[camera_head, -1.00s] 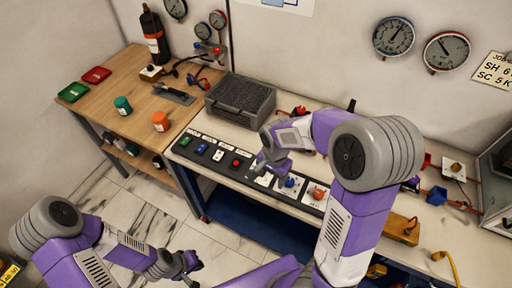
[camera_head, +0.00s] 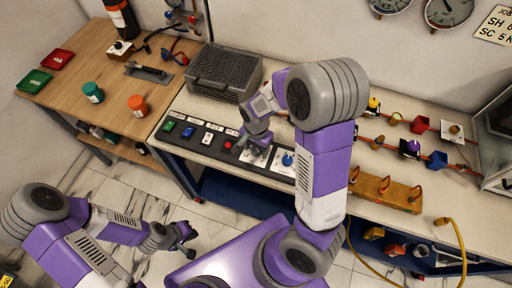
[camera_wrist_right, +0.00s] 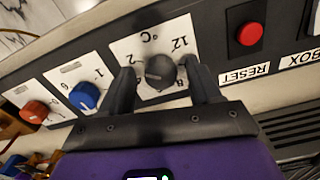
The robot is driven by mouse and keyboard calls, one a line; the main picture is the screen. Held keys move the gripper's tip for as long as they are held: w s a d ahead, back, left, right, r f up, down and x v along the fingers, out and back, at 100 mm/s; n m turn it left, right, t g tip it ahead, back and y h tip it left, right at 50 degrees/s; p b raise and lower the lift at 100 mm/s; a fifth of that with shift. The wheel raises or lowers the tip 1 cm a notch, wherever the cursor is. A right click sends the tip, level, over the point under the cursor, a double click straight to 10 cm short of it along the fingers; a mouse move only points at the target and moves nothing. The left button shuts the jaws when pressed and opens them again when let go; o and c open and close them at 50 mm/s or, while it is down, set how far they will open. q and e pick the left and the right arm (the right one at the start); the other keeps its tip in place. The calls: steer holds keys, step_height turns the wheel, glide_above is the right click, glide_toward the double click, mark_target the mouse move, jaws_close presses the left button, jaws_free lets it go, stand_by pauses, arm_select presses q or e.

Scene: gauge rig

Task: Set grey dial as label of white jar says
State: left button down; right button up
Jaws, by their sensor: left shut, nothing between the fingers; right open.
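The grey dial (camera_wrist_right: 160,72) sits on a white plate marked °C, with its numbers upside down in the right wrist view. My right gripper (camera_wrist_right: 163,88) is open, with one finger on each side of the dial; I cannot tell whether they touch it. In the head view my right gripper (camera_head: 256,150) is over the panel and mostly hides the dial. My left gripper (camera_head: 186,238) is shut and empty, above the floor away from the bench. I cannot make out a white jar; a teal jar (camera_head: 93,92) and an orange jar (camera_head: 137,106) stand on the wooden table.
A blue knob (camera_wrist_right: 85,96) and a red knob (camera_wrist_right: 34,111) are beside the dial. A red reset button (camera_wrist_right: 249,33) is on its other side. A dark grey case (camera_head: 225,75) stands behind the panel. A wooden block with hooks (camera_head: 385,190) lies right of my arm.

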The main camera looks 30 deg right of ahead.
steer(key=c, duration=1)
steer(key=shift+c, duration=0.2)
steer(key=shift+n, duration=0.4)
steer(key=n, duration=0.4)
steer(key=shift+p, duration=0.3)
steer(key=n, duration=0.5)
steer(key=shift+d, duration=0.1)
steer(key=n, duration=0.5)
steer(key=shift+r, duration=0.1)
steer(key=n+p, duration=0.1)
steer(key=n, duration=0.3)
steer(key=shift+n, duration=0.4)
